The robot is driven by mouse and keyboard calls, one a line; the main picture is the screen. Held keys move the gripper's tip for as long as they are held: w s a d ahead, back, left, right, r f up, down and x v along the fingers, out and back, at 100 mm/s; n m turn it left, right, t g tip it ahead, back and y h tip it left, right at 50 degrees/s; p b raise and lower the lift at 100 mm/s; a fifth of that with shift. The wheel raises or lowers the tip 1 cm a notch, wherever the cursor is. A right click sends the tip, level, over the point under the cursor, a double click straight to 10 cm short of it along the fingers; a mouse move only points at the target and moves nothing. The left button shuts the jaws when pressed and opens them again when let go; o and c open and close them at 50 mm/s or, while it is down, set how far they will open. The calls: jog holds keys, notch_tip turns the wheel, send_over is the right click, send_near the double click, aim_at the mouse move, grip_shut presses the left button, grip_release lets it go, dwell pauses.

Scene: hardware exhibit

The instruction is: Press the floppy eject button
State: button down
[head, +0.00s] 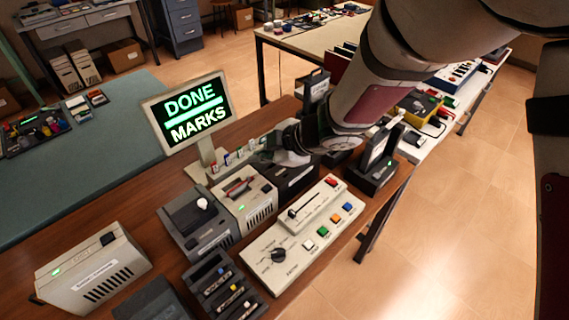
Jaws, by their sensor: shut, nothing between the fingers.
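My gripper (272,152) is shut and empty, low over the back of the wooden bench, right of the monitor. A beige unit (254,210) with a green light and a dark and reddish piece at its top stands just in front of it. It may be the floppy drive, but I cannot tell for sure. A dark box (297,182) stands right beside it, partly behind my gripper. I cannot make out an eject button on either one. I cannot tell whether the fingertips touch anything.
A monitor (188,112) reads "DONE MARKS". A beige control panel (302,232) with a slider, knob and coloured buttons lies at the front. A grey joystick unit (200,222), a slotted dark rack (224,284) and a beige box (92,274) stand left. A dark upright device (376,163) stands right.

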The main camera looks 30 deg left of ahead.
jog(key=b, duration=0.6)
send_over(265, 189)
notch_tip(265, 189, down, 7)
jog(key=shift+w+r, duration=0.1)
jog(key=shift+w, duration=0.05)
jog(key=shift+f+b, duration=0.55)
jog(key=shift+f, duration=0.15)
jog(key=shift+d+f, duration=0.1)
jog(key=shift+f, duration=0.05)
dwell(0.4)
jog(key=shift+f+b, duration=0.3)
jog(key=shift+b, duration=0.1)
jog(key=shift+f+b, duration=0.35)
jog(key=shift+b, duration=0.05)
dwell(0.6)
dwell(0.4)
jog(key=shift+r+p, duration=0.85)
notch_tip(265, 189, up, 5)
jog(key=p, duration=0.5)
